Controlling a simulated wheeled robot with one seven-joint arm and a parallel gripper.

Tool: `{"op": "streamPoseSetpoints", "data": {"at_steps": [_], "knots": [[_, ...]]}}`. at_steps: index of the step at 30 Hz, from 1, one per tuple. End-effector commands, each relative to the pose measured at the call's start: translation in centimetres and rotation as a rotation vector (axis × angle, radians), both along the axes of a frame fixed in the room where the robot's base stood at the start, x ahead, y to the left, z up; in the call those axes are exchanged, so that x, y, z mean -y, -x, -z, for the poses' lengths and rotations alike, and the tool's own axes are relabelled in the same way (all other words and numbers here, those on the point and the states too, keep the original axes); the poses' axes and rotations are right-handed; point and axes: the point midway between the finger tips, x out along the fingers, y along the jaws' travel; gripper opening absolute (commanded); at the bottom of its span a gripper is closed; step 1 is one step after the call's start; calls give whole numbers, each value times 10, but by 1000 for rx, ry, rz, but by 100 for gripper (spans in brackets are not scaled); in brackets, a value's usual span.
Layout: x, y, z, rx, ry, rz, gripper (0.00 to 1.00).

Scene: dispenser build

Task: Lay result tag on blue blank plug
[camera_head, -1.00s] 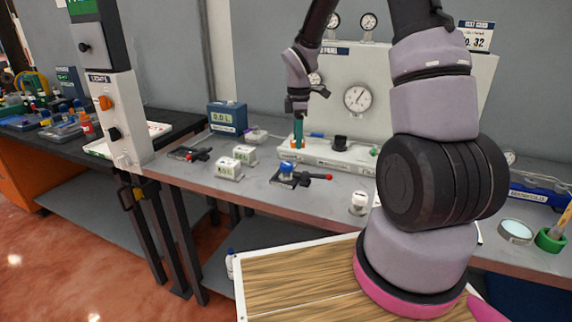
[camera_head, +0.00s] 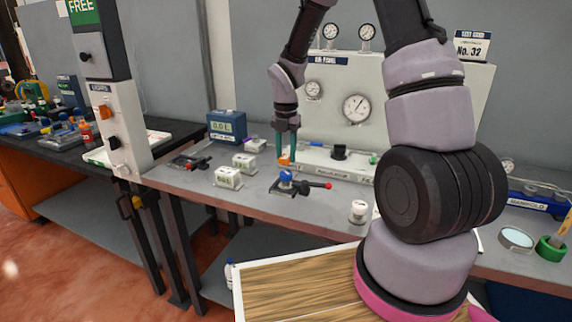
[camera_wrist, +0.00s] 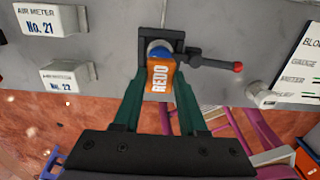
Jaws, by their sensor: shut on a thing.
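My gripper (camera_head: 286,152) points down with its green fingers shut on an orange result tag (camera_head: 284,160). In the wrist view the tag (camera_wrist: 160,79) reads REDO and sits between the fingertips (camera_wrist: 159,86). The blue blank plug (camera_head: 286,176) sits in a dark clamp with a red-tipped handle on the bench. In the wrist view the plug (camera_wrist: 158,47) shows just beyond the tag, partly hidden by it. In the head view the tag is above the plug, with a gap between them.
The clamp's handle (camera_wrist: 215,63) sticks out to the right. Two white meter boxes (camera_head: 229,177) stand left of the clamp, and another dark clamp (camera_head: 190,162) lies farther left. A white capped jar (camera_head: 358,212) stands to the right. The gauge panel (camera_head: 400,110) rises behind.

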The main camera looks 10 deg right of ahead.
Motion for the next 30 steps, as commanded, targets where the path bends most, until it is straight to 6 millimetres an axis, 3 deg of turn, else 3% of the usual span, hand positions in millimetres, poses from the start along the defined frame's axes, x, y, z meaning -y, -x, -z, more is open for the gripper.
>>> {"op": "streamPoseSetpoints", "data": {"at_steps": [7, 19, 20, 22, 30], "knots": [[0, 1, 34, -3, 1, 2, 0], [0, 0, 39, -1, 0, 1, 0], [0, 0, 39, -1, 1, 1, 45], [0, 0, 39, 0, 0, 2, 71], [0, 0, 39, 0, 0, 2, 71]]}}
